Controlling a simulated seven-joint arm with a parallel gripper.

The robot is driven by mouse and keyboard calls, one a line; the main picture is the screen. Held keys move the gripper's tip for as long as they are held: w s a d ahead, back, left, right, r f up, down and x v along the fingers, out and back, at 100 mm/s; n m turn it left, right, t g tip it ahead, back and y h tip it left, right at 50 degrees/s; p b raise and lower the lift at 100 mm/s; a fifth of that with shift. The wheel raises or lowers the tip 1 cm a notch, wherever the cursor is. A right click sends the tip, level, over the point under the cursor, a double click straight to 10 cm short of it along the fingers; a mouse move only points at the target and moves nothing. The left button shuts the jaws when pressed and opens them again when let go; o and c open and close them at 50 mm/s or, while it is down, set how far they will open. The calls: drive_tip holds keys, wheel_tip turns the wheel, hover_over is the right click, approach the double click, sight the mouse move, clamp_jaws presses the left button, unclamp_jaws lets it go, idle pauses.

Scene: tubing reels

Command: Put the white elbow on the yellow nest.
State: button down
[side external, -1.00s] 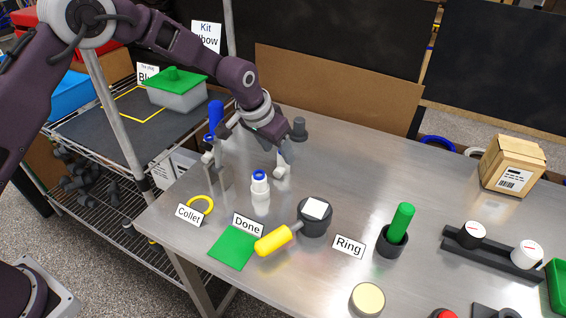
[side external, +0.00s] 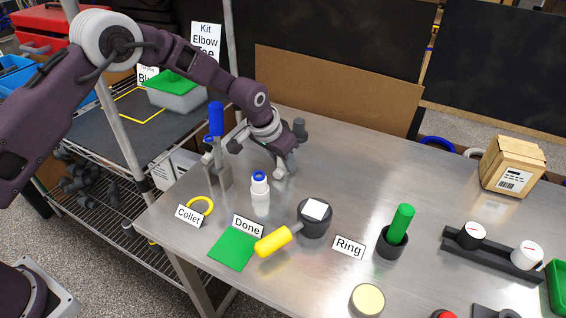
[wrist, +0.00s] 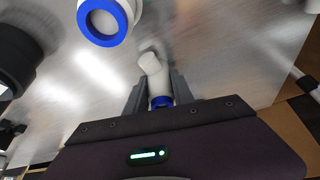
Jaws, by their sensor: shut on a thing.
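My gripper (wrist: 157,92) is shut on a white elbow (wrist: 152,66) with a blue collar, which sits between the two dark fingers in the wrist view. In the side view my gripper (side external: 284,165) is low over the table, behind a white fitting with a blue ring (side external: 261,196) that stands upright. That fitting also shows at the top of the wrist view (wrist: 108,22), apart from the held elbow. A yellow square outline (side external: 133,121) lies on the dark shelf mat at the left. A yellow ring (side external: 211,203) lies by the Collet card. I cannot tell which is the nest.
A blue-handled press (side external: 216,122) stands left of my gripper. A grey bin with a green lid (side external: 180,95) is on the shelf.

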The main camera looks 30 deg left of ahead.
wheel_tip(320, 180, up, 11)
drive_tip(key=shift+f, duration=0.1)
wheel_tip(320, 180, up, 10)
drive_tip(key=r, duration=0.1)
hover_over(207, 202)
drive_tip(key=s, duration=0.1)
drive_tip(key=f, duration=2.1)
drive_tip(key=shift+s+a+f, duration=0.2)
drive_tip(key=shift+f, duration=0.05)
drive_tip(key=shift+f, duration=0.1)
drive_tip(key=c, duration=1.1)
unclamp_jaws()
